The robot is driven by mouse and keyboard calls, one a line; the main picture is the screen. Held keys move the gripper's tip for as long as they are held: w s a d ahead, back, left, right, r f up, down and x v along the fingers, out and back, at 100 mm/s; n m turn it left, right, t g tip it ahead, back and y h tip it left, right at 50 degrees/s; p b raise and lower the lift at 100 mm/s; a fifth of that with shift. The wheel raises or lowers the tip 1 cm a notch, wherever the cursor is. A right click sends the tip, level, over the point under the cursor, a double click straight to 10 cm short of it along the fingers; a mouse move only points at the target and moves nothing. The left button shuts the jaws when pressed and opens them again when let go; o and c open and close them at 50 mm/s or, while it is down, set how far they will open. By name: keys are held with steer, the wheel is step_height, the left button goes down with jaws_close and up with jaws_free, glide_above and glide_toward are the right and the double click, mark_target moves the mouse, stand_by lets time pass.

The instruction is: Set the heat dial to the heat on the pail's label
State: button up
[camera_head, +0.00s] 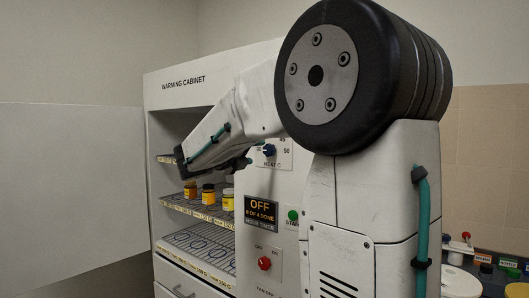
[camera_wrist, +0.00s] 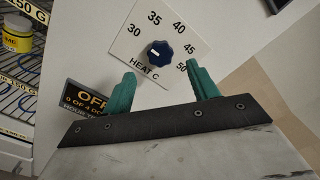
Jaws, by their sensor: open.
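The blue heat dial (camera_wrist: 160,53) sits on a white plate (camera_wrist: 133,43) marked HEAT C with numbers from 30 to 50. Its pale mark points left, near the 30 side; I cannot read the exact setting. The dial also shows in the head view (camera_head: 269,150), on the warming cabinet's front. My gripper (camera_wrist: 162,70) is open, its two green fingers apart and below the dial in the wrist view, with the dial between and beyond them. Contact cannot be judged. No pail label is readable in either view.
The warming cabinet (camera_head: 173,95) has open shelves holding yellow jars (camera_head: 208,194). Below the dial are an OFF display (camera_head: 261,211), a green start button (camera_head: 292,215) and a red fan knob (camera_head: 264,263). Coloured containers (camera_head: 486,268) stand at lower right. My arm blocks much of the right side.

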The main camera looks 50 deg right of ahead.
mark_target(267, 150)
steer(key=d, duration=0.6)
steer(key=shift+w+d, duration=0.2)
steer(key=shift+d, duration=0.05)
steer(key=c, duration=1)
